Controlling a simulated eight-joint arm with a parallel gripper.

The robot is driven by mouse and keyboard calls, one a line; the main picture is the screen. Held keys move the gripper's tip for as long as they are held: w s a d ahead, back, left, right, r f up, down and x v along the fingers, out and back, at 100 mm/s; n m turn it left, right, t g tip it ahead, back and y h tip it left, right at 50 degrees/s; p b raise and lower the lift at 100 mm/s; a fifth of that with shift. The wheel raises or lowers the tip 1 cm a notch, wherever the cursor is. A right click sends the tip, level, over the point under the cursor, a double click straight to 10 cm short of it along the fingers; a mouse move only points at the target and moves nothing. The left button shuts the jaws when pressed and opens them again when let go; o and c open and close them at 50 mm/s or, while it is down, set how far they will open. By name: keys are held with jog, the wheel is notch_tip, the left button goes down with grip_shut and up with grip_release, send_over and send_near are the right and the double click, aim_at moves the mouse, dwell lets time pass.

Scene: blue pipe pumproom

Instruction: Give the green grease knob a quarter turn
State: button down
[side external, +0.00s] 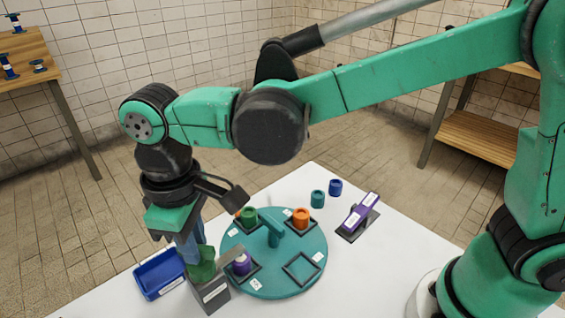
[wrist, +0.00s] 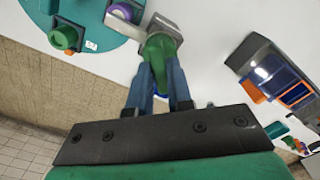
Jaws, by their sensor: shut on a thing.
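The green grease knob (side external: 202,266) sits on a grey block (side external: 211,294) with a white label, at the front of the white table. In the wrist view the green knob (wrist: 158,48) lies between the two blue fingers, with the grey block (wrist: 146,18) beyond it. My gripper (side external: 192,250) reaches down from above and is shut on the knob; it also shows in the wrist view (wrist: 164,75). The fingers hide part of the knob, and I cannot tell its exact angle.
A teal round plate (side external: 285,285) beside the block carries green, orange and purple pieces and a raised teal handle (side external: 274,230). A blue tray (side external: 160,275) stands close at left. A purple-topped switch (side external: 361,212) and two small cups (side external: 318,199) stand farther back.

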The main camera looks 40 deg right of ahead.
jog(key=m, duration=0.4)
jog(key=shift+m, duration=1.8)
jog(key=c, duration=0.8)
grip_release()
jog(key=shift+r, duration=2.85)
